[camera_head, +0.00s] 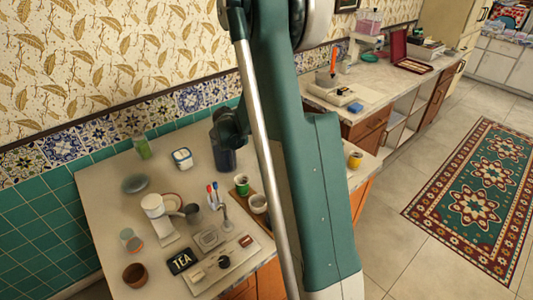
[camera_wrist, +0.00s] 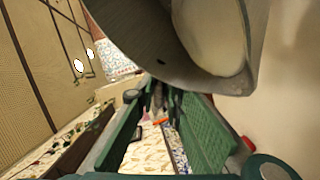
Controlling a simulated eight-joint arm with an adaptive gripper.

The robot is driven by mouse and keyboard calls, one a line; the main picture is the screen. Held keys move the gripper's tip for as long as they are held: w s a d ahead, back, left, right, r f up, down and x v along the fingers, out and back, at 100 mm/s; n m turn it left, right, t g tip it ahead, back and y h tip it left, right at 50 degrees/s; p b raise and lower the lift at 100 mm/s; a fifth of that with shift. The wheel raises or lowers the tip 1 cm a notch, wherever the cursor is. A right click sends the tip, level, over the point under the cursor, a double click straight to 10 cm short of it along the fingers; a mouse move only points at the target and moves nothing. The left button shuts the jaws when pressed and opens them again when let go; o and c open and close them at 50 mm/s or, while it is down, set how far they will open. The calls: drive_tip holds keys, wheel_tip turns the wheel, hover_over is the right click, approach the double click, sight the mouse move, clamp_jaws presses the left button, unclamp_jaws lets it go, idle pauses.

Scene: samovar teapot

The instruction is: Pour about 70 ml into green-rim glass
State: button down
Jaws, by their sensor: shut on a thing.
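My gripper (camera_wrist: 160,98) is shut in the wrist view, its green fingers converging at a dark, partly hidden grip spot. A large grey metal vessel (camera_wrist: 215,82) fills the top right there, close to the fingertips; its pale round face is toward me. In the head view my arm hides much of the counter, and a dark blue-grey cylinder (camera_head: 223,157) shows beside its end. A clear glass (camera_head: 130,240) with reddish-brown contents stands at the front left. I cannot tell which has the green rim.
The counter (camera_head: 105,195) also holds a white-and-blue tub (camera_head: 182,158), a white stand-like object (camera_head: 155,208), a brown cup (camera_head: 136,275), a black TEA sign (camera_head: 181,262) and a green cup (camera_head: 242,184). A tiled wall (camera_head: 62,142) bounds the back. Bare counter shows at back left.

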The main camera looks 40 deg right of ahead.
drive_tip(key=shift+w+a+r+n+g+h+b, duration=0.3)
drive_tip(key=shift+w+n+h+b, duration=0.2)
drive_tip(key=shift+h, duration=0.1)
idle(0.7)
drive_tip(key=shift+d+r, duration=0.2)
idle(0.8)
drive_tip(key=shift+w+r+n+h, duration=0.25)
drive_tip(key=shift+r+n+h, duration=0.15)
drive_tip(key=shift+r, duration=0.3)
drive_tip(key=shift+s+r, duration=0.1)
drive_tip(key=shift+r, duration=0.2)
drive_tip(key=shift+s+r+n+h, duration=0.2)
drive_tip(key=shift+r+n+h, duration=0.1)
drive_tip(key=shift+r, duration=0.2)
drive_tip(key=shift+r+g, duration=0.3)
drive_tip(key=shift+r, duration=0.3)
drive_tip(key=shift+m+y, duration=0.6)
drive_tip(key=f, duration=0.4)
drive_tip(key=shift+s+d, duration=0.2)
drive_tip(key=shift+s, duration=0.15)
drive_tip(key=shift+s+d+f+m+t+y+p, duration=0.1)
drive_tip(key=shift+s+f+m+t+y+p, duration=0.15)
drive_tip(key=shift+f+m+t+y+p, duration=0.15)
drive_tip(key=shift+f, duration=0.1)
